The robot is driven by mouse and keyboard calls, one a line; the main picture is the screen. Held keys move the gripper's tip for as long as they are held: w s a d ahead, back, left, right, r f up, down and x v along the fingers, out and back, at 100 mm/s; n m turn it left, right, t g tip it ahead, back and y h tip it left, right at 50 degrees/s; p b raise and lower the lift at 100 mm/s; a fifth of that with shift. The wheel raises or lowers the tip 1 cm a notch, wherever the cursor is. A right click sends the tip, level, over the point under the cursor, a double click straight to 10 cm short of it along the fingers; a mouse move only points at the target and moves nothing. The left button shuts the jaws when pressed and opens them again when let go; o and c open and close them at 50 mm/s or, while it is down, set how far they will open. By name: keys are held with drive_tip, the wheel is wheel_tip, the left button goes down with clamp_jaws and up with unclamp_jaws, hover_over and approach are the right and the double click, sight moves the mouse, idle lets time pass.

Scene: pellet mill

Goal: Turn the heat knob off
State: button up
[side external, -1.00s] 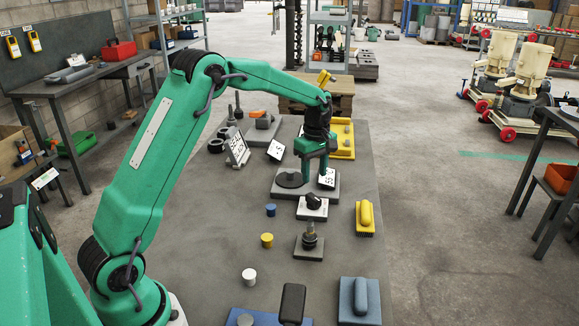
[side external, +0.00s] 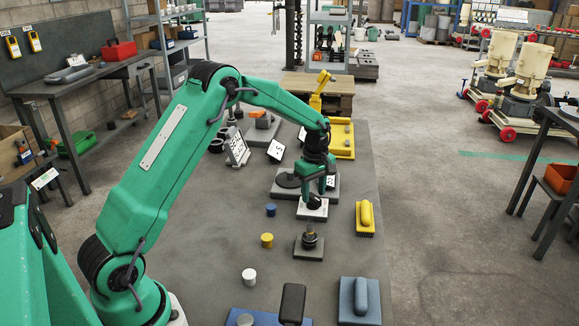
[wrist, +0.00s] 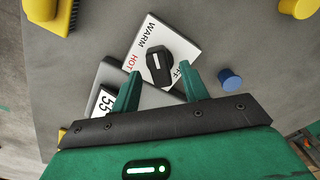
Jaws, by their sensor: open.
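The heat knob (wrist: 158,62) is black with a white pointer mark. It sits on a white plate (wrist: 181,32) printed WARM, HOT and a partly hidden OFF. In the side view the white plate (side external: 312,213) lies in front of the grey hot plate unit (side external: 281,190). My gripper (wrist: 163,74) is open, its green fingers spread on either side of the knob's near end. In the side view my gripper (side external: 314,193) points down just over the knob, which it partly hides. I cannot tell whether the fingers touch the knob.
A blue cylinder (wrist: 230,79) stands right of the knob plate in the wrist view. A yellow brush (side external: 365,216) lies to the right, and a dark post on a square base (side external: 309,254) stands in front. Yellow (side external: 267,240) and white (side external: 249,277) cylinders stand at left front.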

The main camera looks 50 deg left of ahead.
drive_tip(key=shift+f, duration=0.8)
clamp_jaws()
